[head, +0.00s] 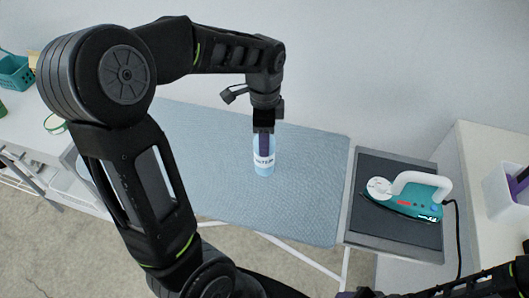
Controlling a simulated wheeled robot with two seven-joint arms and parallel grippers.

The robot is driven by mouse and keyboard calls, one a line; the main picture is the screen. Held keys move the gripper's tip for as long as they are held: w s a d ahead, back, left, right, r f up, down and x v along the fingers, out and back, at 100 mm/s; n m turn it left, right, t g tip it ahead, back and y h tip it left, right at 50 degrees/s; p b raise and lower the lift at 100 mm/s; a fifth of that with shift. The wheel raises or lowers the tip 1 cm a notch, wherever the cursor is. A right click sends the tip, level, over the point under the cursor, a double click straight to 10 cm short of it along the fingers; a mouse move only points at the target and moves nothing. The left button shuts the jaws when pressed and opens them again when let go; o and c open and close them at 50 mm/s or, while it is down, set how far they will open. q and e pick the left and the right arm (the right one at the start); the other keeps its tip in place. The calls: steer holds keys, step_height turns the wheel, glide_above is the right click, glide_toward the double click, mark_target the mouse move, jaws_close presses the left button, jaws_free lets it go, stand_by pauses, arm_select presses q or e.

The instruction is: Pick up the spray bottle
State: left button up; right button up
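The spray bottle (264,163) is light blue with a white label band and stands upright on the blue-grey ironing board. My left gripper (263,143) points down at the bottle from above. Its dark wrist and a purple finger part overlap the bottle's upper end and hide the top. I cannot tell whether the fingers are closed on it or only around or in front of it. My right arm (478,284) shows low at the right edge; its gripper end, near the bottom edge, is dark and mostly cut off.
A teal and white iron (411,196) rests on a dark pad at the board's right end, its cord hanging down. A white container (505,195) stands on a pale surface at right. A teal basket (14,73) is at far left. The board's middle (215,175) is clear.

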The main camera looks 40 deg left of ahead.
arm_select(q)
jaws_close()
steer(key=shift+r, duration=0.1)
stand_by(0.3)
step_height(320, 180, up, 10)
steer(key=shift+f+b, duration=0.1)
steer(key=shift+b, duration=0.35)
stand_by(0.5)
